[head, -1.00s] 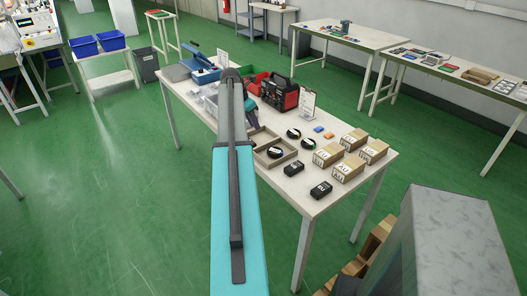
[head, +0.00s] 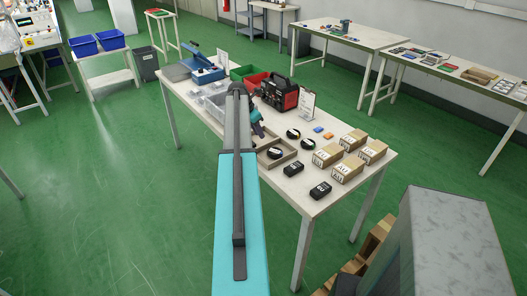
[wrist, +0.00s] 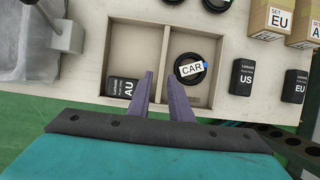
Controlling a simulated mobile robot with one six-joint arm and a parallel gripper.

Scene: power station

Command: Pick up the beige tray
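The beige tray (wrist: 193,45) is a shallow two-compartment box on the work table. A black box marked AU (wrist: 122,88) lies in its left compartment and a round black item marked CAR (wrist: 190,68) in its right one. In the head view my arm hides the tray's left part; its right rim (head: 289,158) shows. In the wrist view my gripper (wrist: 161,75) is open and empty, its two purple fingers on either side of the tray's central divider (wrist: 165,50). I cannot tell whether they touch it.
Cardboard boxes (head: 346,169) and black US and EU boxes (wrist: 242,77) stand to the tray's right. A clear plastic bin (wrist: 30,40) is close on its left.

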